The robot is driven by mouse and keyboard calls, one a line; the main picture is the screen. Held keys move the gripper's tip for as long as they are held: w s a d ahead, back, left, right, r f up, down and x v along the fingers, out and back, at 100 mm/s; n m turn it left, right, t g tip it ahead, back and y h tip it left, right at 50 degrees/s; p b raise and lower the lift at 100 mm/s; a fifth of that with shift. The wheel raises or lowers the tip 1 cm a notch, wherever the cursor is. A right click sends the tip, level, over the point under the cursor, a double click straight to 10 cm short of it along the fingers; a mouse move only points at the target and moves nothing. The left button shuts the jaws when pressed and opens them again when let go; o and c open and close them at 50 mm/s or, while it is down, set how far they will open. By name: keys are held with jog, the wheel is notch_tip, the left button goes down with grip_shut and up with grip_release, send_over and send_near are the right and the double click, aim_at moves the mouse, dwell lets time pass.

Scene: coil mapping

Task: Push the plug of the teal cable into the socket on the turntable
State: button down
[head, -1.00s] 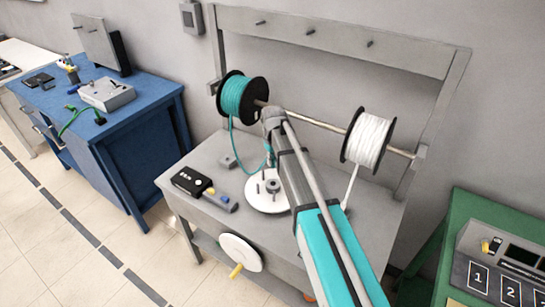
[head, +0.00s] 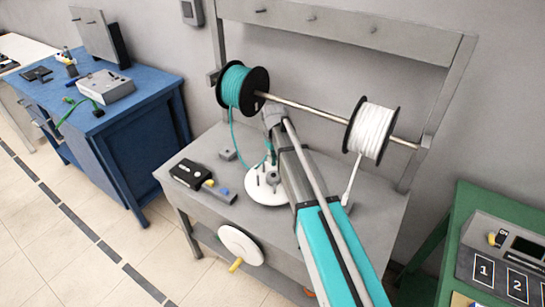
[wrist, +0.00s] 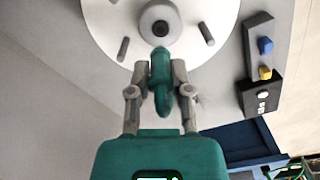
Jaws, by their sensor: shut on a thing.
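The white turntable (head: 262,193) lies on the grey bench. In the wrist view the turntable (wrist: 112,22) fills the top, with a round grey hub and dark hole, the socket (wrist: 160,27), and pegs around it. My gripper (wrist: 161,72) is shut on the teal plug (wrist: 160,65), whose tip points at the socket's near edge; I cannot tell whether they touch. The teal cable (head: 233,132) hangs from the teal spool (head: 236,87) down to the turntable.
A white spool (head: 371,130) hangs on the same rod. A white crank wheel (head: 241,246) is on the bench front. A blue bench (head: 140,112) and green bench (head: 465,225) flank it.

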aim_at(274, 163)
jog(key=shift+f+b, duration=0.4)
jog(key=shift+f, duration=0.3)
jog(key=shift+s+f+b, duration=0.1)
jog(key=shift+f+b, duration=0.2)
jog(key=shift+b, duration=0.05)
dwell(0.4)
jog(key=shift+f+b, duration=0.7)
jog(key=shift+s+d+f+b, duration=0.1)
jog(key=shift+f+b, duration=1)
jog(key=shift+b, duration=0.05)
dwell(1.5)
jog(key=shift+c, duration=2.3)
grip_release()
jog(key=s+d+m, duration=0.3)
jog(key=s+d, duration=0.4)
jog(key=s, duration=0.4)
jog(key=s+d+m, duration=0.3)
jog(key=s+d, duration=0.5)
jog(key=s, duration=0.3)
jog(key=shift+s, duration=0.2)
